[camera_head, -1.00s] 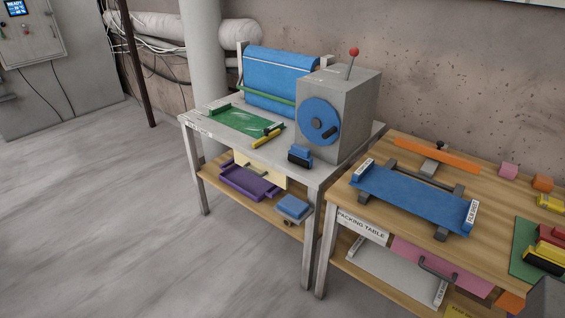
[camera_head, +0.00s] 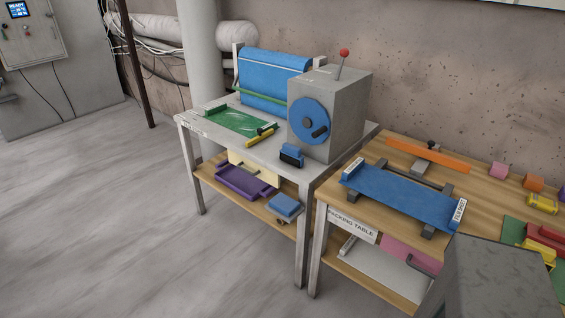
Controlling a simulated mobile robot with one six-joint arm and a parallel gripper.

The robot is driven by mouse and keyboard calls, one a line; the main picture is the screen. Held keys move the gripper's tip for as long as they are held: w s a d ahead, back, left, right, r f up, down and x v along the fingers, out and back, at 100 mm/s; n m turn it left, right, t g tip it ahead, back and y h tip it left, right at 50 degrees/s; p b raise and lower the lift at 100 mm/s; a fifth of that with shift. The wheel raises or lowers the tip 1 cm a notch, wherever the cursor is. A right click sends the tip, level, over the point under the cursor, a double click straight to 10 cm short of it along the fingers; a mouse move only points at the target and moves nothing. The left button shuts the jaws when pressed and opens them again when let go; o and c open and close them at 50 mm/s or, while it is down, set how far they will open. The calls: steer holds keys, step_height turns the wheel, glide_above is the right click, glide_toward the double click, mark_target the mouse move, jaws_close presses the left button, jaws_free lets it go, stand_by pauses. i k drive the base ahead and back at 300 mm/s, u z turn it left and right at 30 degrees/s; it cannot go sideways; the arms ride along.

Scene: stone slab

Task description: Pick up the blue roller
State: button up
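Several blue things show, and I cannot tell for certain which is the blue roller. A small blue block with a dark base (camera_head: 291,155) stands on the grey table, in front of the grey crank box. A blue block (camera_head: 285,205) lies on that table's lower shelf, with a dark part under it. A large blue piece (camera_head: 272,82) stands at the table's back. A long blue tray-like piece (camera_head: 405,198) lies on the packing table. A grey part of my arm fills the lower right corner. My gripper's fingers are not visible.
The grey crank box (camera_head: 345,105) has a blue wheel and a red-knobbed lever. A green plate (camera_head: 232,122) and yellow handle (camera_head: 262,135) lie left of it. A purple tray (camera_head: 243,183) is on the lower shelf. The left floor (camera_head: 90,220) is clear.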

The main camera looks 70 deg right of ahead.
mark_target(291, 154)
steer(key=u, duration=0.1)
steer(key=k, duration=1.5)
steer(key=z, duration=0.75)
steer(key=i, duration=1.15)
steer(key=u, duration=0.1)
